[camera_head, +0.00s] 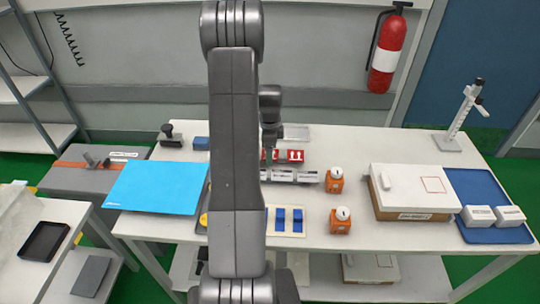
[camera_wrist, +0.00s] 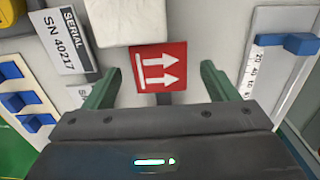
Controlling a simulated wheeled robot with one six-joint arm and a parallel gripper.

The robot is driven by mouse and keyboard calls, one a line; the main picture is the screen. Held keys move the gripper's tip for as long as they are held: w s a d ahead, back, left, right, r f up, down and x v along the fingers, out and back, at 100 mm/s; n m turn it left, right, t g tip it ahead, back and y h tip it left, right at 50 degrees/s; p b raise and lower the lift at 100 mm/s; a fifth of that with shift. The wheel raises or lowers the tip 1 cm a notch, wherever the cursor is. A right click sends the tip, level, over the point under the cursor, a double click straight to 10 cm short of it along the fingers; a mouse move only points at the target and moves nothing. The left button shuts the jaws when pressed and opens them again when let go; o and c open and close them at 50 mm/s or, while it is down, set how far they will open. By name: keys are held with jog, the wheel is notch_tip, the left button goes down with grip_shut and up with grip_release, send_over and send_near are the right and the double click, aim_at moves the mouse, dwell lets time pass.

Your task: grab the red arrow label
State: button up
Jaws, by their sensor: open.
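The red arrow label (camera_wrist: 160,66) is a red square with white arrows, seen in the wrist view between my fingers. My gripper (camera_wrist: 160,71) is open, with one green finger on each side of the label and a gap on both sides. I cannot tell how high the fingers are above it. In the head view my gripper (camera_head: 270,150) is over the middle of the white table, partly behind my arm. A red label with white marks (camera_head: 295,156) shows right beside it, and more red shows by the fingers.
A white block (camera_wrist: 125,20) adjoins the label's upper left, and a SERIAL label (camera_wrist: 62,40) lies further left. A row of white labelled blocks (camera_head: 295,176) stands in front of the gripper. Orange containers (camera_head: 335,182) and a white box (camera_head: 412,190) stand to the right.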

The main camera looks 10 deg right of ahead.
jog(key=shift+f, duration=0.15)
jog(key=c, duration=1.1)
jog(key=shift+o, duration=0.2)
